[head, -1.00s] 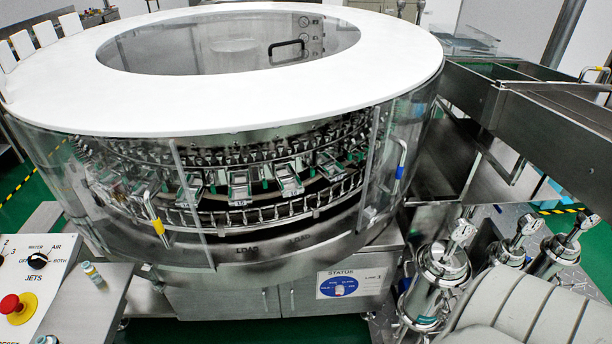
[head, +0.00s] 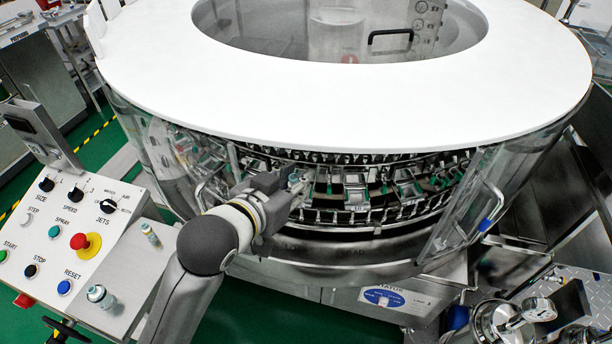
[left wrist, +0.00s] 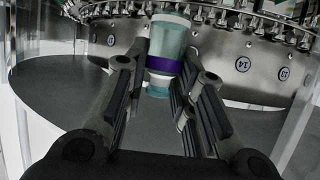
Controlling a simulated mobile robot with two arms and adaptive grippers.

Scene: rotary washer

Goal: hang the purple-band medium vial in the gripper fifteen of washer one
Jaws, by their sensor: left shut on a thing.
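My left gripper (head: 278,196) is shut on the purple-band vial (left wrist: 165,62), in front of the washer's opening. In the left wrist view the vial stands roughly upright between the fingers (left wrist: 160,85), its purple band in plain sight. In the head view only a small pale part of the vial (head: 295,181) shows at the fingertips. Washer one (head: 240,110) has a row of grippers around its carousel. Number plates 14 (left wrist: 243,64) and 13 (left wrist: 284,73) show on the drum to the right of the vial. I cannot make out plate fifteen. My right gripper is out of view.
The clear guard (head: 170,160) stands left of the opening, and a door with a blue-marked handle (head: 488,222) stands to the right. A control panel (head: 75,235) is at the left. Two other vials stand on its side shelf, one farther (head: 150,234), one nearer (head: 100,296).

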